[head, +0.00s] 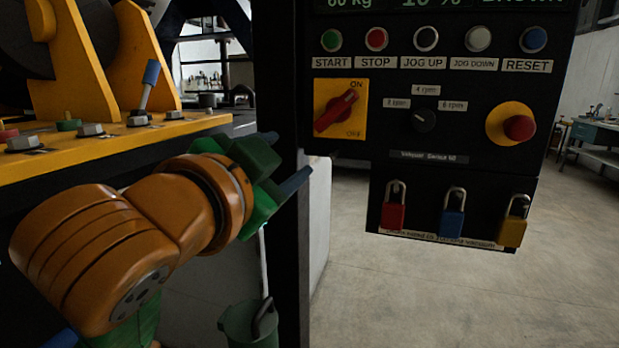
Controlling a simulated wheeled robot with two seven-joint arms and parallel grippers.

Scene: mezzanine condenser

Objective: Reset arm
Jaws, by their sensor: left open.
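My left arm comes in from the lower left, orange with a green gripper. My left gripper (290,154) is open and empty, with its dark fingertips pointing right and slightly up. It is in front of a dark upright post (282,60), left of the control panel (460,140); I cannot tell whether it touches the post. The panel has a blue button (533,40) over a RESET label (526,66) at upper right. My right gripper is not in view.
The panel carries more buttons, a red rotary switch (337,110), a red mushroom button (519,128) and red, blue and yellow padlocks (453,222) below. A yellow machine base (90,150) with a blue-tipped lever (149,85) is at left. A green bucket (248,325) stands below.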

